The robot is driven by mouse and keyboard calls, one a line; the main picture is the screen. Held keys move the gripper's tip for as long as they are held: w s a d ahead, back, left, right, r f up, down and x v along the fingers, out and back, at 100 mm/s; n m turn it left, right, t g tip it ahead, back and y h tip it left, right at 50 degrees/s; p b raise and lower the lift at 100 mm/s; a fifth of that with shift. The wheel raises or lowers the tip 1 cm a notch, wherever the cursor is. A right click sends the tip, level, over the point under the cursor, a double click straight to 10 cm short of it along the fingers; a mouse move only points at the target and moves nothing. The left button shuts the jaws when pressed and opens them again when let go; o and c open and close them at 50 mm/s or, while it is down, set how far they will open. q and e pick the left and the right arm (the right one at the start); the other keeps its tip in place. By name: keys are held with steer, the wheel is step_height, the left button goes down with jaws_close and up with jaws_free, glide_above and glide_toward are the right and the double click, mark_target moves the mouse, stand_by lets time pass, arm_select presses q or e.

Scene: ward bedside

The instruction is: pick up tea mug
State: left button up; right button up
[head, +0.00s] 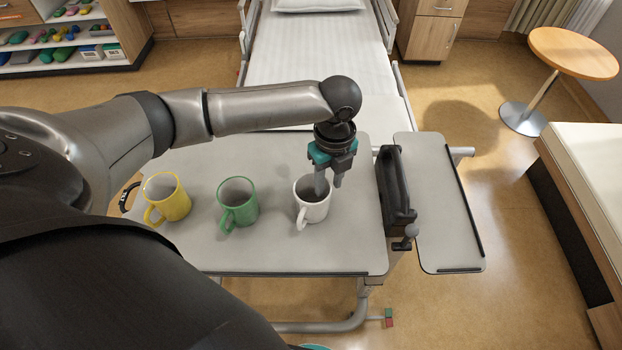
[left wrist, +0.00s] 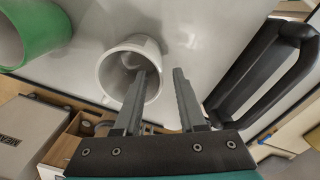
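Three mugs stand in a row on the grey overbed table (head: 300,255): a yellow mug (head: 172,203), a green mug (head: 243,210) and a white mug (head: 317,211). The pictures do not show which one is the tea mug. My left gripper (head: 329,187) points down at the white mug, fingers apart. In the left wrist view, one finger of the gripper (left wrist: 160,73) overlaps the mouth of the white mug (left wrist: 108,72) and the other is outside its wall. Nothing is held. The green mug (left wrist: 42,30) shows at the upper left there. My right gripper is not in view.
A black handle-like part (head: 393,190) rises close to the right of the white mug, between the main top and a side panel (head: 430,200). The bed (head: 315,45) lies behind the table. A round table (head: 573,52) stands farther right.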

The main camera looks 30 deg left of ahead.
mark_target(326, 191)
arm_select(q)
steer(key=f, duration=0.4)
steer(key=shift+w+a+f, duration=0.15)
steer(key=shift+a+f, duration=0.15)
jaws_close()
steer(key=shift+r, duration=0.1)
stand_by(1.0)
